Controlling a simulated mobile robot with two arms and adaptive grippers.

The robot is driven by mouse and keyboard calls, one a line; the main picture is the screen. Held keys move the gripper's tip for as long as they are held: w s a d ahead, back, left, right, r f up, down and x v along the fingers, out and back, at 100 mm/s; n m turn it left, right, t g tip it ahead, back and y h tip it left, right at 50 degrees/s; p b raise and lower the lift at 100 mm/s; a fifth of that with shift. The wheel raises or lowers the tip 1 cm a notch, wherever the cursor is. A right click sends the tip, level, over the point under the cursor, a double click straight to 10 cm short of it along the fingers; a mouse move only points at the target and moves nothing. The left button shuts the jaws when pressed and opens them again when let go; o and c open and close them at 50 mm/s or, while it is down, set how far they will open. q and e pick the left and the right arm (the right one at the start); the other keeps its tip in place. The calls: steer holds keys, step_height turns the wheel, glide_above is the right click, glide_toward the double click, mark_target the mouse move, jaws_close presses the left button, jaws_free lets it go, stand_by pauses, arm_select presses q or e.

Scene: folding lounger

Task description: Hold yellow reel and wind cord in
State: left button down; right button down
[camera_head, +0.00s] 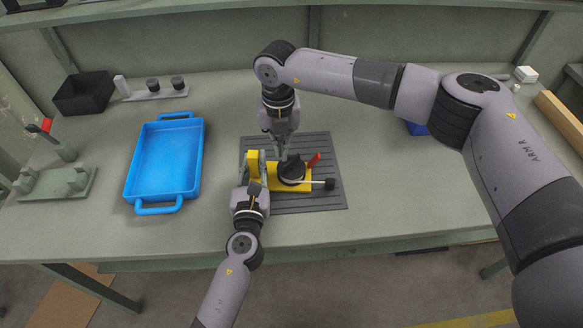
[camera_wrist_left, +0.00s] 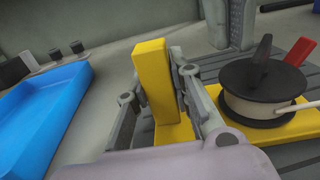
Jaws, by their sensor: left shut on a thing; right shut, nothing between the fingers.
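The yellow reel frame (camera_head: 303,186) lies on a dark grey ribbed mat (camera_head: 325,150). It carries a black-topped spool (camera_head: 291,170) with pale cord, which shows more closely in the left wrist view (camera_wrist_left: 260,105). A red part (camera_head: 314,160) stands at the spool's far right side, and a light rod with a black end (camera_head: 329,184) reaches right. My left gripper (camera_head: 256,176) is shut on the upright yellow handle (camera_wrist_left: 155,85) at the reel's left end. My right gripper (camera_head: 283,153) points down just above the spool, shut and empty; whether it touches the spool is unclear.
A blue tray (camera_head: 166,202) lies left of the mat. A black bin (camera_head: 84,92) and a small stand with dark knobs (camera_head: 155,94) are at the back left. A grey-green fixture (camera_head: 50,183) sits far left. The bench front right of the mat is clear.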

arm_select(q)
steer(key=shift+a+f, duration=0.1)
steer(key=shift+f, duration=0.2)
arm_select(e)
step_height(320, 180, up, 5)
steer(key=shift+r, duration=0.15)
stand_by(1.4)
glide_above(303, 170)
steer(key=shift+s+a+f, duration=0.1)
steer(key=shift+s+f, duration=0.05)
steer(key=shift+f, duration=0.85)
steer(key=shift+s+a+f, duration=0.15)
steer(key=shift+f, duration=0.85)
steer(key=shift+s+a+f, duration=0.1)
steer(key=shift+s+f, duration=0.05)
steer(key=shift+f, duration=0.85)
steer(key=shift+w+d, duration=0.15)
steer(key=shift+w, duration=0.05)
steer(key=shift+w+d, duration=0.2)
steer(key=shift+w, duration=0.1)
